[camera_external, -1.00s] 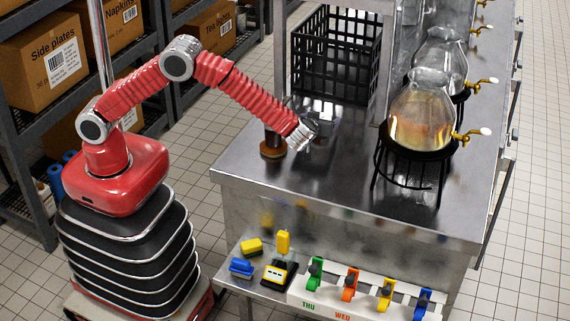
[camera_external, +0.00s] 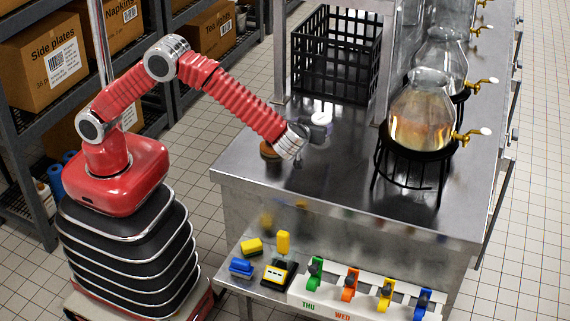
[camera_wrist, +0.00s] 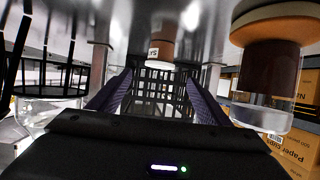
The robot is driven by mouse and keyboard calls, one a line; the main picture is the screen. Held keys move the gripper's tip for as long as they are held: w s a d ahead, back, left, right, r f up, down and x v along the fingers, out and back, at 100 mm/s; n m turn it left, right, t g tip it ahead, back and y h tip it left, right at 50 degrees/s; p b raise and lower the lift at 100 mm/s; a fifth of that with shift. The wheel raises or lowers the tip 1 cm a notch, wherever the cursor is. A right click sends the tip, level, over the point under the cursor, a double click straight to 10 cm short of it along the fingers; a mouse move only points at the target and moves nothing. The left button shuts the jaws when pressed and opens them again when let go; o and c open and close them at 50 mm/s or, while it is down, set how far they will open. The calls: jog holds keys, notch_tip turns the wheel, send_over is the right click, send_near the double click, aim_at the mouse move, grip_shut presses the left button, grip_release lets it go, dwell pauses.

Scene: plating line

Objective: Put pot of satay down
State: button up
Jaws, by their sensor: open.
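A pot with brown contents, a wood-coloured band and a white label ending in "YS" (camera_wrist: 160,48) stands ahead between my fingers in the wrist view, which is upside down. Whether it is the satay pot I cannot read. A white round top (camera_external: 321,118) shows just beyond my gripper in the external view and may belong to it. My gripper (camera_wrist: 160,80) is open, low over the steel counter (camera_external: 350,180), its fingers apart from the pot. A larger, nearer brown pot (camera_wrist: 283,70) shows at the right; its round wooden base (camera_external: 268,149) is partly hidden by my arm outside.
A black crate (camera_external: 335,55) stands behind on the counter. Glass flasks on black stands (camera_external: 415,150) line the right side. A lower shelf at the front holds coloured blocks and a row of coloured clips (camera_external: 350,283). The front middle of the counter is clear.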

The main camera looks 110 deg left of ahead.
jog(key=shift+d+r, duration=0.25)
jog(key=shift+d, duration=0.3)
dwell(0.4)
